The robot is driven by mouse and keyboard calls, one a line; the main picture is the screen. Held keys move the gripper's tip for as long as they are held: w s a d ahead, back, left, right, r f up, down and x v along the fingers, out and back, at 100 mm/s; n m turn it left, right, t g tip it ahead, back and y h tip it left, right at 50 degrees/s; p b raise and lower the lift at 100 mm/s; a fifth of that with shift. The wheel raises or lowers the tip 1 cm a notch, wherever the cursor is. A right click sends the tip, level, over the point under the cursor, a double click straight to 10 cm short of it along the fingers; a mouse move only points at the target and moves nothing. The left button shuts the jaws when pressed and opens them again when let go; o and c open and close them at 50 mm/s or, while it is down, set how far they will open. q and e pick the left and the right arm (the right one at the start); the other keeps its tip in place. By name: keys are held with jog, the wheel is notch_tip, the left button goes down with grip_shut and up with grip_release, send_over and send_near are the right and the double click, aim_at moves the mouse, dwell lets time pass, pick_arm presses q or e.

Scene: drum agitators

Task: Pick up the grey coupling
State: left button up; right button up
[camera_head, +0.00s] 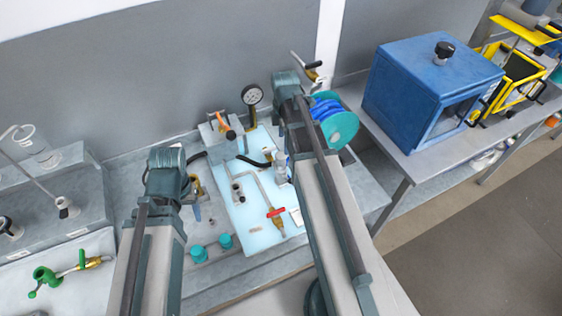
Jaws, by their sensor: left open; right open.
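A small grey piece with dark openings, which looks like the grey coupling (238,192), lies on the light blue mat (250,240), left of a bent grey rod. My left arm stands left of the mat. A dark curved finger of my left gripper (196,158) seems to show beside its wrist, apart from the grey piece. My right arm crosses the mat's right side. A dark curved finger of my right gripper (254,162) seems to show above and right of the grey piece. The other fingers are hidden by my arms. I see nothing held.
A red-handled valve (275,213) lies on the mat. Teal caps (226,241) stand at its lower left. A pressure gauge (252,94) stands behind it. A teal and blue reel (338,127) is right of my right arm. A blue box (420,90) stands on the right bench.

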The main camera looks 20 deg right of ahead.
aim_at(283, 156)
notch_tip(283, 156, down, 9)
jog(key=b, duration=0.8)
jog(key=shift+r, duration=0.15)
jog(key=shift+a+r, duration=0.1)
jog(key=shift+w, duration=0.1)
jog(key=f+b, duration=0.3)
jog(key=w+f+b, duration=0.1)
jog(key=shift+a+f+b, duration=0.3)
jog(key=shift+a+b, duration=0.05)
jog(key=shift+b, duration=0.05)
jog(key=shift+f+b, duration=0.4)
jog(key=shift+b, duration=0.05)
jog(key=shift+s, duration=0.1)
jog(key=shift+r, duration=0.1)
grip_shut()
